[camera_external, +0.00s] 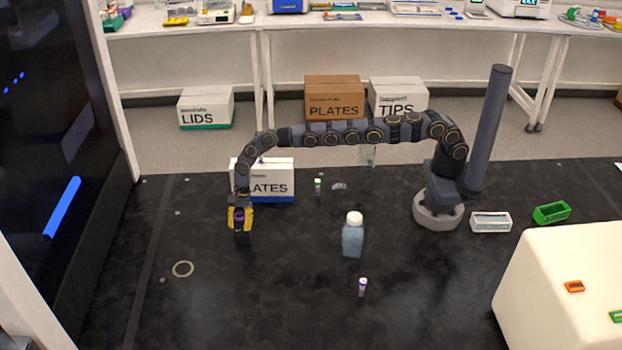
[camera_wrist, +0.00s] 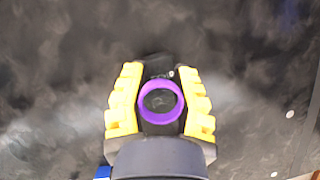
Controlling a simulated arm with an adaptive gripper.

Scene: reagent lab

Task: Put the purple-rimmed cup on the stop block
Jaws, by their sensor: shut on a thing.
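The purple-rimmed cup (camera_wrist: 161,87) is held between the yellow fingers of my gripper (camera_wrist: 161,100); its round purple rim faces the wrist camera and its inside looks dark. In the external view my gripper (camera_external: 240,217) points down at the left part of the black table, shut on the cup, with a bit of purple showing between the fingers. A dark block-like shape (camera_external: 243,237) shows directly below the fingers. I cannot tell whether it is the stop block, or whether the cup touches it.
A white PLATES box (camera_external: 275,184) stands behind my gripper. A white-capped bottle (camera_external: 353,238) and a purple-capped vial (camera_external: 362,288) stand to the right. A pale ring (camera_external: 182,262) lies at front left. A green-capped vial (camera_external: 318,186) stands farther back.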

